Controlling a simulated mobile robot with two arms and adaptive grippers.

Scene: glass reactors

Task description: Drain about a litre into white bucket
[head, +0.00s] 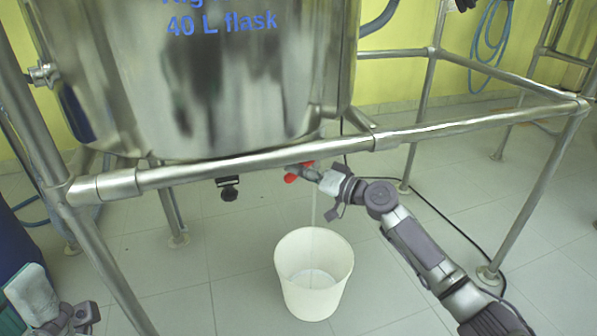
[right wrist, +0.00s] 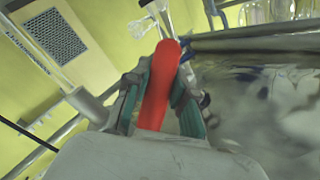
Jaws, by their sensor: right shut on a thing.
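The white bucket (head: 290,290) stands upright on the tiled floor below the steel vessel (head: 230,85) marked "40 L flask". A thin pale stream (head: 313,208) runs down from under the vessel into the bucket. A pale patch, apparently liquid, shows low inside it. My right gripper (head: 318,178) is shut on the red valve handle (head: 293,178) under the vessel's front rail. In the right wrist view the red handle (right wrist: 158,85) sits between the two fingers (right wrist: 160,100). Part of my left arm and gripper (head: 60,312) shows at the lower left; its fingers are unclear.
A steel tube frame (head: 430,130) surrounds the vessel, with its front rail just above my right gripper. A small black fitting (head: 229,188) hangs below the rail. A black cable (head: 440,215) lies on the floor at right. The floor around the bucket is clear.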

